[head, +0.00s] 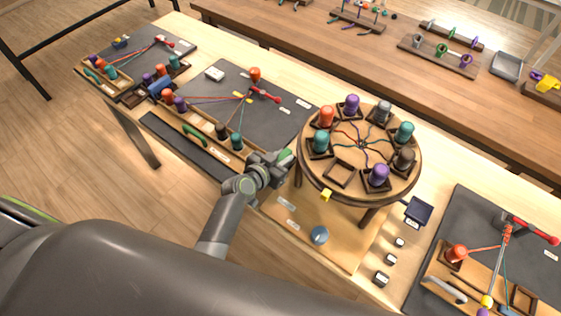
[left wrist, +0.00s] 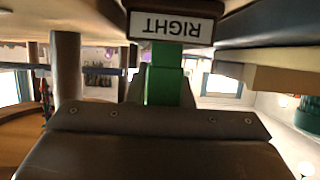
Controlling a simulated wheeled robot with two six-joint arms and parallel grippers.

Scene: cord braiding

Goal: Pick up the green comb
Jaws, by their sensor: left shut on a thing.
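My left gripper (head: 279,161) is at the table's front edge, just left of the round braiding stand. A similar curved green piece (head: 194,136) lies in the wooden tray of the middle station. My right gripper is not in view.
The round stand (head: 343,192) with several coloured bobbins is close right of my left gripper. A dark mat (head: 235,104) lies behind to the left. A blue round piece (head: 319,235) and small blocks (head: 381,279) lie in front. Another station (head: 458,215) is at right.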

